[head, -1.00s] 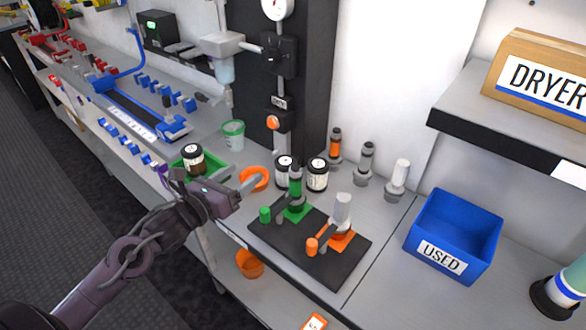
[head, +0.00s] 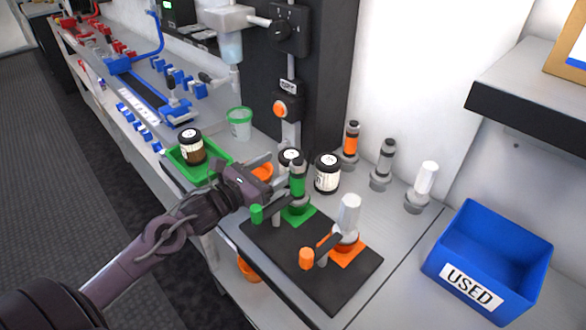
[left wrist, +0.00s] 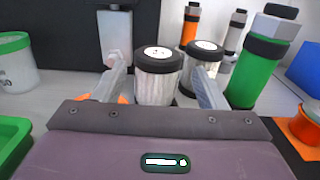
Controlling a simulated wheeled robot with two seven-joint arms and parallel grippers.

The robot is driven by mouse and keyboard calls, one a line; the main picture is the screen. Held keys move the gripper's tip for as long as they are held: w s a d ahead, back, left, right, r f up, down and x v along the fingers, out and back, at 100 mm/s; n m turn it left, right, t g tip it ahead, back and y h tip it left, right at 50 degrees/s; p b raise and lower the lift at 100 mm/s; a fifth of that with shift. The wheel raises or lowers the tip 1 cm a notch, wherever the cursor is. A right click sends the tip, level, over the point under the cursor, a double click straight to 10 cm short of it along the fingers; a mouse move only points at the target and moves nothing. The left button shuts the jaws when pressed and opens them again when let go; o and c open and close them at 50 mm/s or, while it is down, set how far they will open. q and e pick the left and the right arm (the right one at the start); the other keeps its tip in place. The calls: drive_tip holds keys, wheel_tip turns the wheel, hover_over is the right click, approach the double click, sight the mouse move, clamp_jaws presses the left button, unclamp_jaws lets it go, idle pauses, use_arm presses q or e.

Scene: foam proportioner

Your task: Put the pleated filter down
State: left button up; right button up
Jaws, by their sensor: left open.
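A white pleated filter with a black cap (left wrist: 158,78) stands upright on the bench, framed between my left fingers in the left wrist view. In the head view this filter (head: 290,157) is partly hidden behind my gripper and a green-bodied unit. My left gripper (head: 266,168) is open, low over the bench, its fingers pointing at the filter. The fingers also show in the left wrist view (left wrist: 161,85); I cannot tell whether they touch it. A second similar black-capped filter (head: 327,173) stands just to the right. My right gripper is not in view.
A black mat (head: 300,270) carries the green unit (head: 298,180) and a white-and-orange unit (head: 348,217). Several bottles stand behind. A blue USED bin (head: 470,291) is at right.

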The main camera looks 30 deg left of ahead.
sight(291, 154)
use_arm(q)
drive_tip(key=p+x, duration=0.1)
drive_tip(key=x, duration=0.4)
drive_tip(key=shift+a, duration=0.2)
drive_tip(key=shift+w+d+f, duration=0.15)
drive_tip(key=shift+w+d, duration=0.1)
drive_tip(key=shift+w, duration=0.25)
drive_tip(key=shift+c, duration=0.5)
drive_tip(key=c, duration=0.7)
